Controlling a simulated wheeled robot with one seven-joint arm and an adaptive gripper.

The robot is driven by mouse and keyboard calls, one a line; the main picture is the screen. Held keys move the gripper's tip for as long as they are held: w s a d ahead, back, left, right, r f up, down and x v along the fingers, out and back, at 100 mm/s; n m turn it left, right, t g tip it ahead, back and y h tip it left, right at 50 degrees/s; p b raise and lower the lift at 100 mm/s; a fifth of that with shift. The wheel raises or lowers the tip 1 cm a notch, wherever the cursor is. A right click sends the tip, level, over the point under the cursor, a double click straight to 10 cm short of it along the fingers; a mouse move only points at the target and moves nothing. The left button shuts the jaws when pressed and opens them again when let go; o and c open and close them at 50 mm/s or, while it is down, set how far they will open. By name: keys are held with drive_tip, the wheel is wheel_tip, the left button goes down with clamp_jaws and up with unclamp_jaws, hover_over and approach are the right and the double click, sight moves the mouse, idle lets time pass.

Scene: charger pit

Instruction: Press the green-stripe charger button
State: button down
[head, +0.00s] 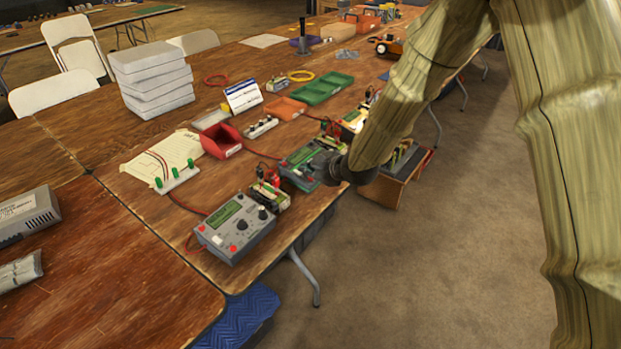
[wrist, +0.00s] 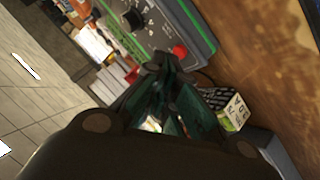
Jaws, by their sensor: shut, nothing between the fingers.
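The green-stripe charger (head: 291,164) sits at the table's right edge in the head view, partly hidden by my gripper (head: 320,164). In the wrist view, the charger (wrist: 165,28) has a grey face with a green border, a black knob and a red button (wrist: 180,52). My gripper (wrist: 164,72) is shut and empty, its fingertips close beside the red button. I cannot tell whether they touch it.
A grey charger (head: 236,228) with red buttons stands nearer on the table (head: 150,240). A red battery pack (head: 268,174) sits between the two chargers. A red bin (head: 221,141) and a green tray (head: 324,88) lie farther back.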

sight(313, 184)
drive_tip(key=shift+f, duration=0.4)
idle(0.4)
idle(0.4)
drive_tip(key=shift+d+r+p, duration=0.1)
drive_tip(key=shift+r+p, duration=0.3)
drive_tip(key=shift+r, duration=0.4)
drive_tip(key=r+p, duration=0.2)
drive_tip(key=r, duration=0.1)
drive_tip(key=r+p, duration=0.1)
drive_tip(key=r, duration=0.1)
drive_tip(key=shift+s+d, duration=0.35)
idle(0.6)
